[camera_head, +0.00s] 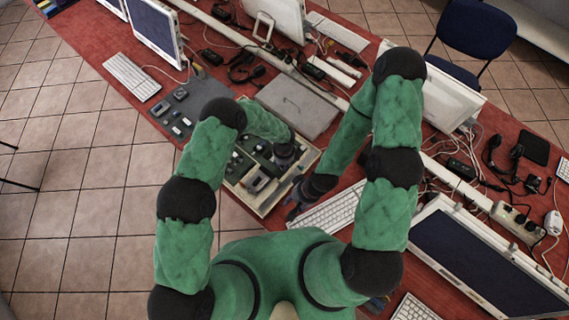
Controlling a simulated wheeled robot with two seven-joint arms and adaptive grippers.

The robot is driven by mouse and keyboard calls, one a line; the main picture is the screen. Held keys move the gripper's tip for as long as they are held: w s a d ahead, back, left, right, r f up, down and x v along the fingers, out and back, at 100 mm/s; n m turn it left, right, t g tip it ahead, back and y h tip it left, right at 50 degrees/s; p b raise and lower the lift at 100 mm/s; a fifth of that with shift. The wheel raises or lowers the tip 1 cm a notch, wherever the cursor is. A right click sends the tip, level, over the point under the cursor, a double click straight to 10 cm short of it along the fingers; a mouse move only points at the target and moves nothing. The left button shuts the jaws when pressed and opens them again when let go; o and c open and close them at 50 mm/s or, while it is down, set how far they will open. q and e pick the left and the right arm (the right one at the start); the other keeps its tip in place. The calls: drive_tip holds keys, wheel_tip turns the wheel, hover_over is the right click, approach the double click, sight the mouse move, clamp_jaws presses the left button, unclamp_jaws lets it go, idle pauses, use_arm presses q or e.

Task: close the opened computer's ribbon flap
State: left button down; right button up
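The opened computer (244,199) is a shallow beige case lying on the red table, with dark green boards and grey parts inside. My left gripper (284,156) is over the right part of its interior, and its arm covers some of the case. My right gripper (298,199) is low beside the case's right edge, near a white keyboard. Both grippers are small and dark here, so their fingers cannot be made out. The ribbon flap is too small, or too covered by my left arm, to pick out.
A grey flat panel (298,105) lies just behind the case. A grey mat (203,88) with small parts is to the left. The white keyboard (333,211) lies to the right. Monitors, including a large one (480,262), cables and a power strip (516,222) crowd the table.

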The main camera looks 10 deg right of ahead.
use_arm(q)
drive_tip(key=shift+d, duration=0.1)
drive_tip(key=shift+w+f+g+h, duration=0.15)
drive_tip(key=shift+g+h, duration=0.25)
drive_tip(key=shift+g, duration=0.2)
drive_tip(key=shift+w+a+f+g+h+b, duration=0.1)
drive_tip(key=shift+a+g+h+b, duration=0.15)
drive_tip(key=shift+b, duration=0.6)
drive_tip(key=g+h+b, duration=0.1)
drive_tip(key=b, duration=0.1)
drive_tip(key=g+h+b, duration=0.1)
drive_tip(key=b, duration=0.2)
drive_tip(key=shift+w+a+f+b, duration=0.2)
drive_tip(key=shift+w+b, duration=0.15)
drive_tip(key=shift+w, duration=0.05)
use_arm(e)
wheel_tip(320, 180, down, 7)
drive_tip(key=shift+s+f, duration=0.1)
drive_tip(key=shift+f, duration=0.1)
use_arm(q)
drive_tip(key=shift+r+g+b, duration=0.2)
drive_tip(key=shift+g+b, duration=0.15)
drive_tip(key=shift+b, duration=0.25)
use_arm(e)
drive_tip(key=shift+f, duration=0.6)
use_arm(q)
drive_tip(key=shift+w+r, duration=0.1)
drive_tip(key=shift+r, duration=0.05)
